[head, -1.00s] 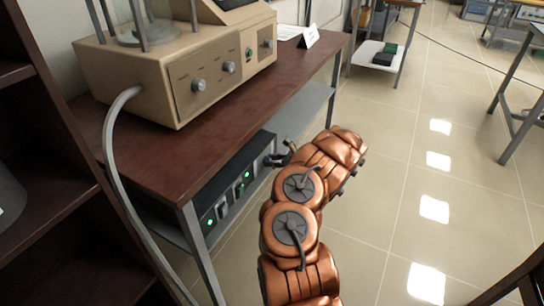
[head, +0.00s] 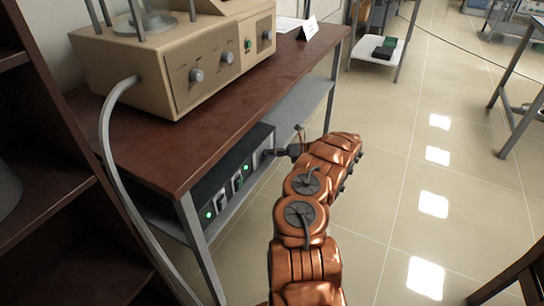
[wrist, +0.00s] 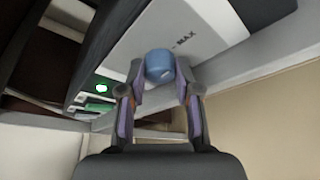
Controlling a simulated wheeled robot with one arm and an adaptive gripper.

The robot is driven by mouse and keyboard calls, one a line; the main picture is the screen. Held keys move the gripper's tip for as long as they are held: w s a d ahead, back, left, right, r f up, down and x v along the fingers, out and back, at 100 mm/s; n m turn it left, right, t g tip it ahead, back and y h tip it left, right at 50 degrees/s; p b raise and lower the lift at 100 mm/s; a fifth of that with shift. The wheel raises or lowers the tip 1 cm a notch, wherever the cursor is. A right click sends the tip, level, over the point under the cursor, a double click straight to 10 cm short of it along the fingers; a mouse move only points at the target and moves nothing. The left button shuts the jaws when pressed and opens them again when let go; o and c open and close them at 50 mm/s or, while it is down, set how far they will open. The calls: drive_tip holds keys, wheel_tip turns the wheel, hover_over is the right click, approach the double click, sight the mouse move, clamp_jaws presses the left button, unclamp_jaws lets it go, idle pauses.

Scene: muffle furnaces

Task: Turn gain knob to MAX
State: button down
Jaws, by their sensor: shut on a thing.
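The gain knob (wrist: 159,64) is a round blue knob on a pale panel (wrist: 212,22) in the wrist view. The word MAX (wrist: 186,38) is printed on the panel just beyond it. My gripper (wrist: 161,88) has one finger on each side of the knob and is shut on it. I cannot tell where the knob points. In the head view my gripper (head: 272,153) is at the near right end of a black unit (head: 245,165) on the lower shelf. The knob itself is hidden there.
The black unit has green lights (head: 209,214) and sits under a brown tabletop (head: 170,150). A beige apparatus with knobs (head: 215,65) stands on top. A grey table leg (head: 196,240) and hose (head: 118,175) are at the left.

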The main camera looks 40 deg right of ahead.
drive_tip(key=shift+f+m+y+b, duration=0.15)
drive_tip(key=shift+m+y+b, duration=0.25)
drive_tip(key=shift+m, duration=0.3)
drive_tip(key=c, duration=0.8)
unclamp_jaws()
drive_tip(key=shift+d, duration=0.15)
drive_tip(key=v, duration=1.2)
